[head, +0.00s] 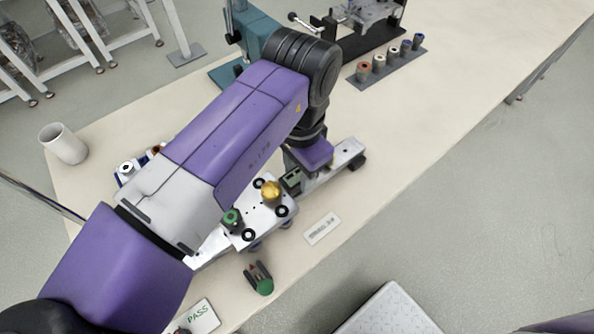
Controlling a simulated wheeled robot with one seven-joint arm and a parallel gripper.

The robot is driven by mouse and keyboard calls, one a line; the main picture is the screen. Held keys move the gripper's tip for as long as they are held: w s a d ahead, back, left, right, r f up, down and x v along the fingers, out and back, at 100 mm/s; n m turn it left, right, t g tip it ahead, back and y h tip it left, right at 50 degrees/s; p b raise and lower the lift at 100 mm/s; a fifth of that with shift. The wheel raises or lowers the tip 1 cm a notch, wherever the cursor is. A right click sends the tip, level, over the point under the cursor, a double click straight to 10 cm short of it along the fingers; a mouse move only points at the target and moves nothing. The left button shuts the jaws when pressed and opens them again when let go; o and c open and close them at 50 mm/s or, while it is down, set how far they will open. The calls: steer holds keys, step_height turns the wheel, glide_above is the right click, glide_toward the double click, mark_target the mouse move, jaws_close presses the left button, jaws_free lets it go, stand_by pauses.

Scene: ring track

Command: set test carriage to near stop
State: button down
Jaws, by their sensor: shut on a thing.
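The test carriage (265,212) is a silver plate with black round wheels, a gold knob and a green-topped knob. It sits on a pale straight rail (342,153) that runs diagonally across the bench. My gripper (309,155) is over the rail at the carriage's upper right end, beside a small dark block (291,180). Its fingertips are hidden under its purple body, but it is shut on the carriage. A dark end piece (357,161) shows at the rail's upper right end. My arm hides part of the rail's lower left.
A small label plate (322,229) and a green-ended tool (260,278) lie in front of the rail. A PASS card (197,317) is at the near edge. A white cup (64,144) stands left. A rack of several spools (386,60) stands behind. The bench at right is clear.

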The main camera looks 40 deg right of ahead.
mark_target(340, 154)
steer(key=d+p, duration=0.2)
steer(key=d, duration=0.9)
steer(key=shift+d+p, duration=0.2)
steer(key=shift+p, duration=0.2)
steer(key=c, duration=1.1)
jaws_free()
steer(key=shift+d, duration=0.1)
steer(key=shift+o, duration=0.5)
step_height(340, 154, up, 8)
steer(key=shift+f, duration=0.1)
